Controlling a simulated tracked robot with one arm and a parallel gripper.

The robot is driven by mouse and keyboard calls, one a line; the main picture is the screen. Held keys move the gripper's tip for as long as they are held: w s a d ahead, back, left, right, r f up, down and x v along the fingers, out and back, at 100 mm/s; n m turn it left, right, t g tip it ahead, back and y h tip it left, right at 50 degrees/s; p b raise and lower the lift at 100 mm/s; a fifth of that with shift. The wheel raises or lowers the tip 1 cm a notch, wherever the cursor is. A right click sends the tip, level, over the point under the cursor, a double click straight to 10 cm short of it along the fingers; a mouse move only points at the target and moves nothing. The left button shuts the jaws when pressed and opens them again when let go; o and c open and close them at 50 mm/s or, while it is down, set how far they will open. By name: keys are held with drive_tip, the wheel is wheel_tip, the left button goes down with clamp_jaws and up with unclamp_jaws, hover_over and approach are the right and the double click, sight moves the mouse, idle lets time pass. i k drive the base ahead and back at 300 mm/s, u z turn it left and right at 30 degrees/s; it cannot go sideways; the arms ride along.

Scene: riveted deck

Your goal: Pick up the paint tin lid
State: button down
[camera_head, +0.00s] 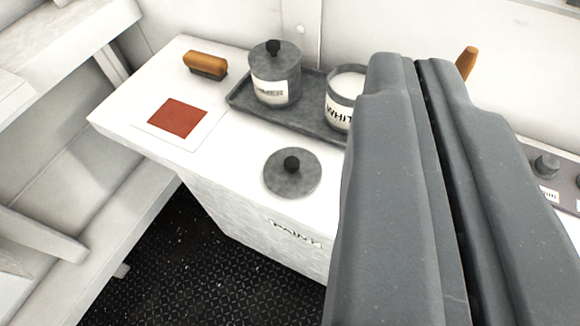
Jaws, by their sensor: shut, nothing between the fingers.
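The paint tin lid (291,174) is a round grey disc with a black knob on top. It lies flat on the white bench top near the front edge. Behind it to the right, an open tin (340,98) with white contents and a label starting "WHIT" stands in the grey tray (295,125); its right part is hidden by my gripper. My gripper (409,62) is large in the right foreground, its two grey fingers closed together and empty. The lid is left of my gripper, apart from it and in full view.
A lidded tin (275,78) stands in the tray beside the open tin. A wooden-handled brush (206,65) and a red colour card (178,118) lie at the left. An orange handle (466,62) shows behind my gripper. The bench top (222,165) around the lid is clear.

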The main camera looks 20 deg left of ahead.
sight(290, 172)
drive_tip(key=u, duration=1.7)
drive_tip(key=k, duration=1.05)
drive_tip(key=z, duration=1.05)
drive_tip(key=i, duration=1)
drive_tip(key=u, duration=0.05)
